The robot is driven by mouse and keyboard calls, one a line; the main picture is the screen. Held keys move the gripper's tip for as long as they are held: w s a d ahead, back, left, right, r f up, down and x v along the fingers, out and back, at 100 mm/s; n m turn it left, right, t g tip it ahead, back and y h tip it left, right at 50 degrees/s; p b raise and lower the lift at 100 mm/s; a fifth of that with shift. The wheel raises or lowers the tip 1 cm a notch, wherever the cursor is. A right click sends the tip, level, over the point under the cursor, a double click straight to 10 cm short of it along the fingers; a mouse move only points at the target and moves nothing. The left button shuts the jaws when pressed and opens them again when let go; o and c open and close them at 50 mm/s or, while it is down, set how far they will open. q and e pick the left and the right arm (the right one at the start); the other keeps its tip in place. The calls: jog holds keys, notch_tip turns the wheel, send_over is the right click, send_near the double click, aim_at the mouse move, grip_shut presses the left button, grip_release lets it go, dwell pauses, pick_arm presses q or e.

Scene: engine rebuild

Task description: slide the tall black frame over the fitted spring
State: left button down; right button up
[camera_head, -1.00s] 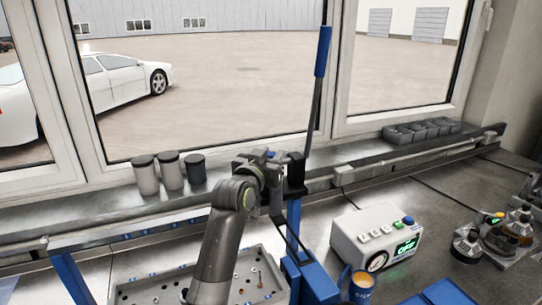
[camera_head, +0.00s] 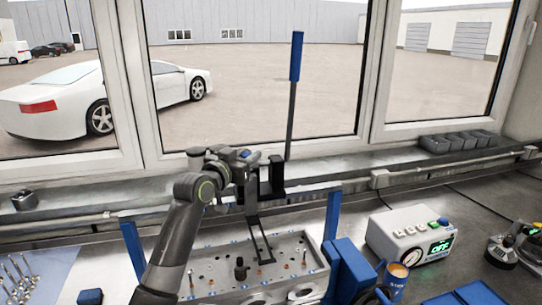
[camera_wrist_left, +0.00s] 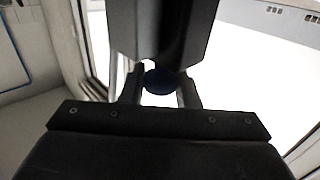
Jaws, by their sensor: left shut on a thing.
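My left gripper (camera_head: 256,160) is shut on the tall black frame (camera_head: 253,195). The frame hangs upright, with two thin prongs at its lower end and a long blue-handled lever (camera_head: 293,95) rising from its top. The prongs show in front of the grey block (camera_head: 215,258) with rows of holes; their exact height above it is unclear. A dark upright piece (camera_head: 240,268), probably the fitted spring, stands on the block left of the prong ends. In the left wrist view the fingers (camera_wrist_left: 160,92) close around a dark round part under a black body (camera_wrist_left: 165,30). My right gripper is not seen.
Blue posts (camera_head: 333,214) flank the block. Metal parts (camera_head: 18,272) lie on a pale mat at left. The window sill runs behind.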

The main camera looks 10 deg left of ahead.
pick_arm(q)
jog(key=a, duration=0.1)
jog(key=s+a, duration=0.1)
jog(key=a, duration=0.1)
jog(key=s+a, duration=0.1)
jog(key=a, duration=0.1)
jog(key=shift+s, duration=0.1)
jog(key=c, duration=1.2)
grip_release()
jog(key=shift+a, duration=0.15)
jog(key=shift+o, duration=0.2)
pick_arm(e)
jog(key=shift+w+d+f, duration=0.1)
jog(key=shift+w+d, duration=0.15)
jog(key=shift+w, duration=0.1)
pick_arm(q)
jog(key=p+v, duration=0.7)
jog(key=v, duration=1)
jog(key=shift+s, duration=0.2)
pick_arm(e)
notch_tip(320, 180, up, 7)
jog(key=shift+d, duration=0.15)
